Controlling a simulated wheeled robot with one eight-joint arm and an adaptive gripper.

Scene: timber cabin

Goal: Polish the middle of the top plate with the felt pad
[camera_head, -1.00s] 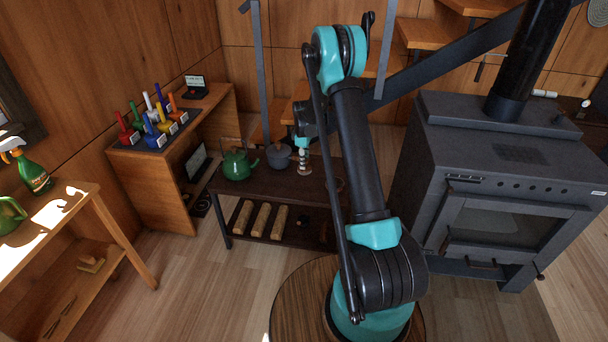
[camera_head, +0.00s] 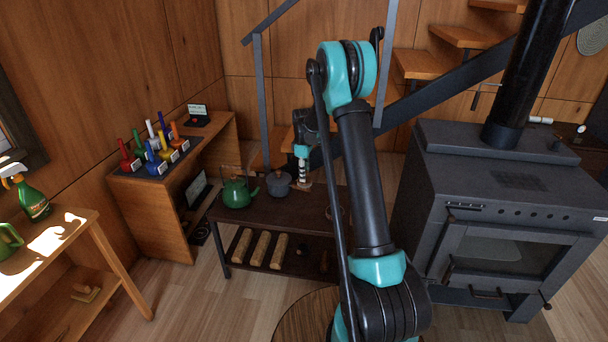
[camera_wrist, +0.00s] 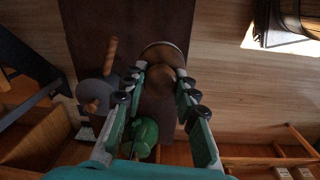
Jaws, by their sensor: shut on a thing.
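My gripper (camera_head: 303,168) hangs over the low dark table, left of the stove. In the wrist view its fingers (camera_wrist: 161,82) are closed around the brown knob of a round pad with a pale rim, which looks like the felt pad (camera_wrist: 163,50). The pad's underside is hidden. In the head view its lower end is small and just above the tabletop; I cannot tell whether it touches. The black stove (camera_head: 455,185) stands right of my arm. Its flat top plate (camera_head: 450,165) has a darker rectangular patch (camera_head: 520,178) near the middle. The pad is well apart from it.
The low table (camera_head: 255,212) carries a green kettle (camera_head: 237,192) and a grey pot (camera_head: 279,184), close to my gripper. A black stovepipe (camera_head: 514,90) rises from the stove's back. A dark stair rail (camera_head: 430,95) slants behind. A bench (camera_head: 75,240) stands left.

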